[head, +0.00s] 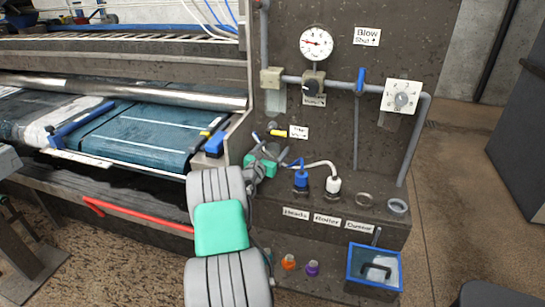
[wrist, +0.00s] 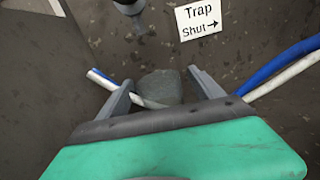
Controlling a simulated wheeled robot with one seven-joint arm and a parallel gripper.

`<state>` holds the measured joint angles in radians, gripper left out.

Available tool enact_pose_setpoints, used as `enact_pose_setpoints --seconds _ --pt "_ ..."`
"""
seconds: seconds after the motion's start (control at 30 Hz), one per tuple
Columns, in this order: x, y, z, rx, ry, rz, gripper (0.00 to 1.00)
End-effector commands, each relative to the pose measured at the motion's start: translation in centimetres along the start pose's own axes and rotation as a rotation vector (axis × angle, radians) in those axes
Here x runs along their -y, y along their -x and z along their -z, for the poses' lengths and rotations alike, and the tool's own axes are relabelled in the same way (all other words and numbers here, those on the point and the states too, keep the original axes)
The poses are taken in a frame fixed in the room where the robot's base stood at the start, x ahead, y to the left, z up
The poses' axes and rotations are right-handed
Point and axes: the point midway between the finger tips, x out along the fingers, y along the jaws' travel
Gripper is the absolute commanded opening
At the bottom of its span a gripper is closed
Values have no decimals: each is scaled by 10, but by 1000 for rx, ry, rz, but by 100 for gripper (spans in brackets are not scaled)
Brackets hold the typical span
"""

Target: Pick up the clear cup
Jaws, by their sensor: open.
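My gripper (wrist: 161,82) is open, with one finger on each side of a grey-green, see-through cup (wrist: 160,88) in the wrist view. The cup's lower part is hidden by the gripper body, and I cannot tell whether the fingers touch it. In the head view my gripper (head: 281,158) is by the dark panel, left of the blue and white plugs. A roundish see-through thing, seemingly the same cup (head: 271,148), shows just behind it, partly hidden.
Blue and white hoses (wrist: 285,68) run close by the fingers. A "Trap Shut" label (wrist: 200,27) is above right. A blue plug (head: 301,180) and a white plug (head: 333,185) stand on the ledge.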

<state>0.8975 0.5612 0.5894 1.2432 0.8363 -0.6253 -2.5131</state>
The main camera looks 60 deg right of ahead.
Motion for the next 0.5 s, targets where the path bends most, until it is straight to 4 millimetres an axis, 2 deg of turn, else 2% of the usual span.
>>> enact_pose_setpoints --seconds 0.17,0.5 --pt "0 0 0 0 0 0 76" --pt "0 0 0 0 -1 0 48"
